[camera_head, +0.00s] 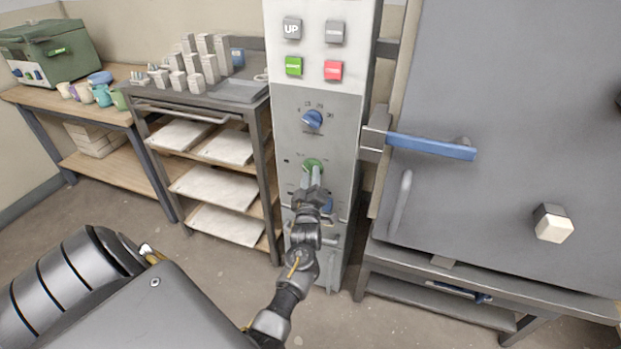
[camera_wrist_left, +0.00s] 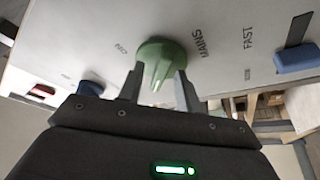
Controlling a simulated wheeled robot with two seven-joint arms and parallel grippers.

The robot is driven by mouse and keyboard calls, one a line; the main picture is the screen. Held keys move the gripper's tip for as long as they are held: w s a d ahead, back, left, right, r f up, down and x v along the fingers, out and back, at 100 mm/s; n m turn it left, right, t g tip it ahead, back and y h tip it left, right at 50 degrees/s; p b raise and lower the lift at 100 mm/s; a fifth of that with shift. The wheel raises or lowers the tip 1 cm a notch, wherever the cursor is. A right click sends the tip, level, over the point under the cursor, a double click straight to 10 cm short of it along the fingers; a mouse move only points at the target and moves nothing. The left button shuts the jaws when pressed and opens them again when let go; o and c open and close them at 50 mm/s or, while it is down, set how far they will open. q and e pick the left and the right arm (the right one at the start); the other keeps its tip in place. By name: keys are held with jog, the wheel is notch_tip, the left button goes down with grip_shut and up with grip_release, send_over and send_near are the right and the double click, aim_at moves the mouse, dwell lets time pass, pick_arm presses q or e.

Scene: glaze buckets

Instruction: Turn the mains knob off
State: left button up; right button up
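The green mains knob (camera_head: 313,165) is on the lower grey face of the tall control panel (camera_head: 288,146). In the left wrist view the knob (camera_wrist_left: 160,58) sits beside the printed word MAINS, with another small label on its other side. My left gripper (camera_head: 313,178) is at the knob, its two fingers (camera_wrist_left: 160,88) apart, one on each side of the knob's ridge. A small gap seems to show between ridge and fingers, so they do not look closed on it. Which mark the knob points to is unclear. My right gripper is out of view.
A blue knob (camera_head: 312,119) is above the mains knob; green (camera_head: 293,66) and red (camera_head: 333,71) buttons are higher up. A blue control (camera_head: 327,204) is close below, beside my gripper. The kiln door's blue handle (camera_head: 430,146) is to the right, a shelf rack (camera_head: 259,150) to the left.

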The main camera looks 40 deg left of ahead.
pick_arm(q)
jog(key=shift+s, duration=0.1)
jog(key=v, duration=0.7)
jog(key=shift+d, duration=0.15)
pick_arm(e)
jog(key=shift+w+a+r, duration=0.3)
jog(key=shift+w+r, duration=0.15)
pick_arm(q)
jog(key=shift+s+f, duration=0.1)
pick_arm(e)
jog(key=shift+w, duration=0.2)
